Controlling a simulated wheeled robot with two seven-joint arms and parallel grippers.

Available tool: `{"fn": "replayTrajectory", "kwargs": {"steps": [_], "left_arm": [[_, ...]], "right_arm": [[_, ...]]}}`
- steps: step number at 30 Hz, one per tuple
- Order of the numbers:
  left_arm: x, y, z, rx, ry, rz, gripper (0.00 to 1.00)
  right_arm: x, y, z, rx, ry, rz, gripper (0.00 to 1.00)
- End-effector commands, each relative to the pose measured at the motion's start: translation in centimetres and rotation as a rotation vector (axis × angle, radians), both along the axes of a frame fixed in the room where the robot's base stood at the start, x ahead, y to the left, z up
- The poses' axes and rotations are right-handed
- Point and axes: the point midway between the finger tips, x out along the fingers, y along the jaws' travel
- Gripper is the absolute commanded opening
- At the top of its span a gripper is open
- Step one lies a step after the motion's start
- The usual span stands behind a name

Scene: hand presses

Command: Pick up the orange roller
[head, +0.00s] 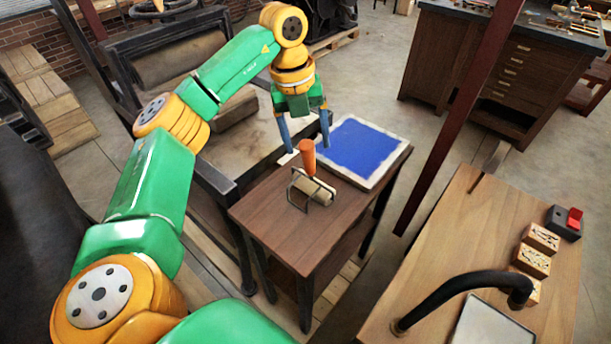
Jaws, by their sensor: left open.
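The roller (312,184) stands on a small dark wooden table (262,219). It has an orange upright handle, a dark wire frame and a pale tan cylinder. My left gripper (306,143) points down over the table with its two blue-grey fingers apart. The fingers are on either side of the top of the orange handle in this view; I cannot tell whether they touch it or how deep they reach. My right gripper is not in view.
A white-edged slab with blue ink (362,150) lies behind the roller at right. A dark red post (462,112) rises right of the table. A wooden bench (453,232) at lower right holds carved blocks (541,238) and a black curved handle (455,290). A press stands left.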

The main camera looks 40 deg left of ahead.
Motion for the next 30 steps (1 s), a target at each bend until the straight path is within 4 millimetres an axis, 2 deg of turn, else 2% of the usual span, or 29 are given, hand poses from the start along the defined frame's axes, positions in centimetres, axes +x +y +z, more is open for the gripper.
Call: {"fn": "replayTrajectory", "kwargs": {"steps": [2,6,12,14,18,21,30], "left_arm": [[-0.3,0.0,-1.3,0.001,0.008,0.000,0.75],[0.1,-0.3,-3.2,0.000,0.002,0.001,0.75],[0.1,-0.3,-3.5,-0.001,-0.001,0.000,0.75],[0.1,-0.3,-3.5,-0.001,-0.001,0.000,0.62],[0.1,-0.3,-3.5,-0.001,-0.001,0.000,0.24],[0.1,-0.3,-3.5,-0.001,-0.001,0.000,0.00],[0.2,-0.3,-3.0,-0.002,-0.003,0.000,0.00]], "right_arm": [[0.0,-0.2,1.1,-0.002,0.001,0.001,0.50],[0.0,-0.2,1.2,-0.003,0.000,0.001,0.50],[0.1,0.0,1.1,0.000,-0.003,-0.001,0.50],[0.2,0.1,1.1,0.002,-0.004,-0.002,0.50],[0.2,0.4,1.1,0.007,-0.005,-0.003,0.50],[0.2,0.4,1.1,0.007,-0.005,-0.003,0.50],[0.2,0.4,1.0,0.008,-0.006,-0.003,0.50]]}}
